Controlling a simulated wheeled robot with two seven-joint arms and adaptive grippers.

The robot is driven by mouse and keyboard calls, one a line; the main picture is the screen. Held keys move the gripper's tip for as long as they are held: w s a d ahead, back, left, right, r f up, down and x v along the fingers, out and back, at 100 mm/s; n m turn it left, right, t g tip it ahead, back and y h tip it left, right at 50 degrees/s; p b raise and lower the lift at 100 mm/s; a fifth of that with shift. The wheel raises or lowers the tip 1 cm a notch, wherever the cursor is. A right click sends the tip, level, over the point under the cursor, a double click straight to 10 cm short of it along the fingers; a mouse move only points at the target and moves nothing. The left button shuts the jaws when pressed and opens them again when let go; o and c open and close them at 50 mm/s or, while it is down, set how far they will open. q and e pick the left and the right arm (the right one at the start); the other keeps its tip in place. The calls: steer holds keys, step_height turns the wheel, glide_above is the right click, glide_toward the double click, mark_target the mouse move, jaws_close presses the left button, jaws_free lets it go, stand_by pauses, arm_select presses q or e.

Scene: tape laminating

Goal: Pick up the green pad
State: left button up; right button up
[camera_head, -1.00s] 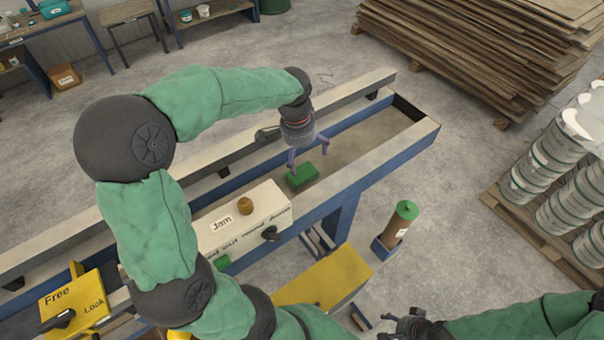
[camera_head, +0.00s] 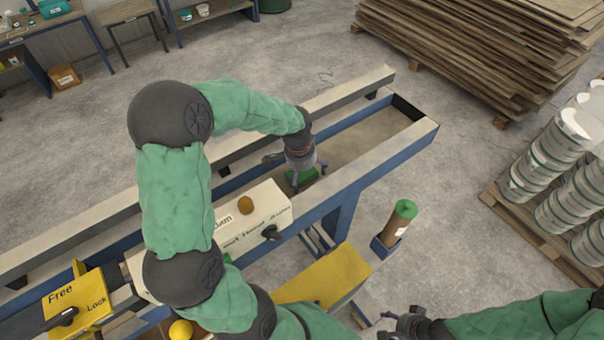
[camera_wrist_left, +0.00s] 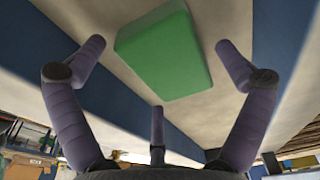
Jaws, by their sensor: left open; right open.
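The green pad (camera_head: 302,179) lies on the pale surface of the long blue-framed machine, just beyond the white Jam control box. It also shows as a green block in the left wrist view (camera_wrist_left: 165,52). My left gripper (camera_head: 308,178) is over the pad with its fingers spread, partly hiding it in the head view. In the left wrist view the three purple-grey fingers (camera_wrist_left: 158,50) stand apart around the pad, with no clear contact. My right gripper (camera_head: 402,324) is open and empty at the bottom, right of the yellow block.
The white control box (camera_head: 240,218) with knobs is close to my left gripper. A rail (camera_head: 330,97) runs along the machine's far side. A brown roll with a green top (camera_head: 400,220) stands beside the machine. Stacked boards (camera_head: 480,50) and pails (camera_head: 550,165) stand on the right.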

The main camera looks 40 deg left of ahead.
mark_target(304, 175)
arm_select(q)
steer(key=c, duration=1)
steer(key=shift+o, duration=0.2)
step_height(304, 175, up, 10)
